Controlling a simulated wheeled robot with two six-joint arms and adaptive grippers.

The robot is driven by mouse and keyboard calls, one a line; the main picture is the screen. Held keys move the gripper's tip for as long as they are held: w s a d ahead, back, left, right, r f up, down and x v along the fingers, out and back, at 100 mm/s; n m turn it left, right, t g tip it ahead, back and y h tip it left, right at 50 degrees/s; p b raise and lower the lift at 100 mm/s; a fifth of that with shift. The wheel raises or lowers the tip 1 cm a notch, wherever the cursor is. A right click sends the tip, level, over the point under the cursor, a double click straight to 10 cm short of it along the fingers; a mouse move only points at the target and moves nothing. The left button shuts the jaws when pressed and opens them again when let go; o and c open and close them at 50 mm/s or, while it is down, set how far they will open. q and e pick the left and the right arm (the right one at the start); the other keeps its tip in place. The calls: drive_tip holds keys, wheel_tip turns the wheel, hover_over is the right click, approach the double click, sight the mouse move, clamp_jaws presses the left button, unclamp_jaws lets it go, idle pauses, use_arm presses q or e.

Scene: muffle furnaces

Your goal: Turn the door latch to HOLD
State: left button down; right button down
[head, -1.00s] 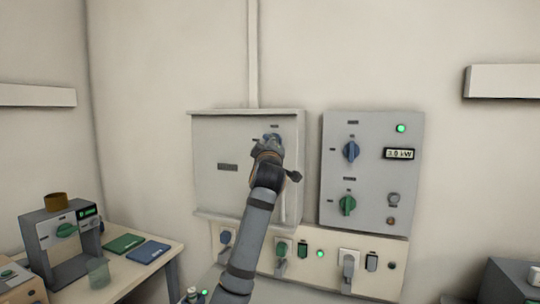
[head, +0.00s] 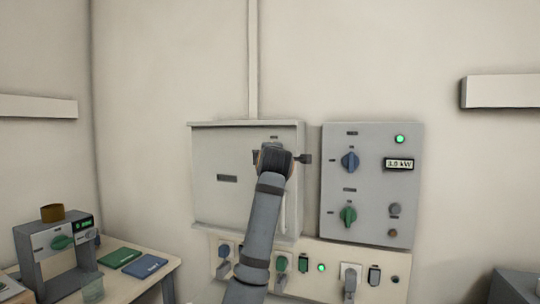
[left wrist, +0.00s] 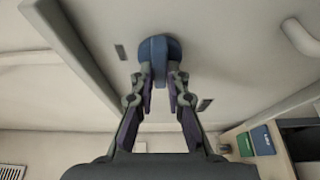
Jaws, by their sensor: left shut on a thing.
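The door latch is a blue knob (left wrist: 160,48) on the pale door; it shows at the top middle of the left wrist view. My left gripper (left wrist: 160,82) is shut on it, with one finger on each side of its grip bar. In the head view my left gripper (head: 272,158) is at the upper right of the grey cabinet door (head: 215,205) and hides the latch. Small dark label plates (left wrist: 121,52) sit near the knob, too small to read. My right gripper is in neither view.
A grey control panel (head: 370,215) with blue and green knobs, a green lamp and a display stands close right of the door. A socket strip (head: 335,250) runs below. A bench (head: 155,283) with a small device and two booklets is at the left.

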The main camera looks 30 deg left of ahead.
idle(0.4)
use_arm(q)
drive_tip(key=c, duration=1.3)
unclamp_jaws()
drive_tip(key=shift+c, duration=0.2)
drive_tip(key=v, duration=1.2)
